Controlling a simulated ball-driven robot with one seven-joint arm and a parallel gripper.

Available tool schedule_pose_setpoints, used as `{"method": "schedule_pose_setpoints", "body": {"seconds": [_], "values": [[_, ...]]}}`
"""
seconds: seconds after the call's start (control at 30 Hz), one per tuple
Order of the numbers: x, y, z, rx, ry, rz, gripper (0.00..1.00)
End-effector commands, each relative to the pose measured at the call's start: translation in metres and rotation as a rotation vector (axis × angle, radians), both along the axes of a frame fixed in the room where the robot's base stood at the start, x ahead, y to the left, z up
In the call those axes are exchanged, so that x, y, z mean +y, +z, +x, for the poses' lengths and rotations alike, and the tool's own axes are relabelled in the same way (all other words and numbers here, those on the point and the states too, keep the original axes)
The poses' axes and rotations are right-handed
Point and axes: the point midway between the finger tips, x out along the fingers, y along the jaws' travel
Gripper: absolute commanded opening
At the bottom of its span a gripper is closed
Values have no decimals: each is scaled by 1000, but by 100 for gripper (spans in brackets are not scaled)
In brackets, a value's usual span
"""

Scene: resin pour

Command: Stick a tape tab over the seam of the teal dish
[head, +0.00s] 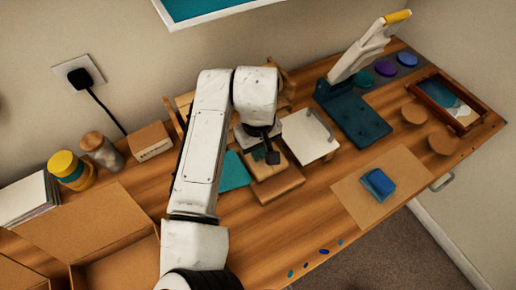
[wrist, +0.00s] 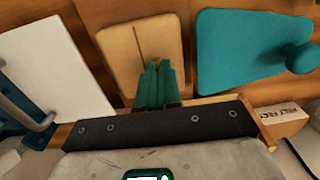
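A round teal shape (head: 363,78), perhaps the teal dish, lies at the far back right in the head view; no seam can be made out on it. A flat teal panel (head: 234,172) lies left of my gripper, and the wrist view shows it (wrist: 240,55) with a round knob. My gripper (head: 272,157) points down over a wooden block (head: 278,185). In the wrist view its teal fingers (wrist: 157,68) are together before a tan wooden piece (wrist: 125,45) with a dark line. A tiny yellowish spot shows between the tips; I cannot tell what it is. No tape tab is clearly visible.
A white panel with a handle (head: 308,137) lies right of my gripper. A dark teal stand (head: 355,115) with a white upright and a framed tray (head: 450,102) are further right. A blue block (head: 378,183) sits on a tan sheet (head: 350,205). Open cardboard boxes (head: 85,220) stand left.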

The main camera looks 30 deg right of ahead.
Motion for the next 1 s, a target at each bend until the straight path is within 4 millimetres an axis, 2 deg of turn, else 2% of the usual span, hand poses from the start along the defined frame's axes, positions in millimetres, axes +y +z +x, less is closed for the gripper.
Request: {"method": "schedule_pose_setpoints", "body": {"seconds": [0.23,0.3,0.57,0.83,1.0], "values": [[0,-1,0,1,0,1,0],[0,-1,0,1,0,1,9],[0,0,0,1,0,1,33],[0,1,0,1,0,0,33],[0,14,0,0,0,1,33]]}}
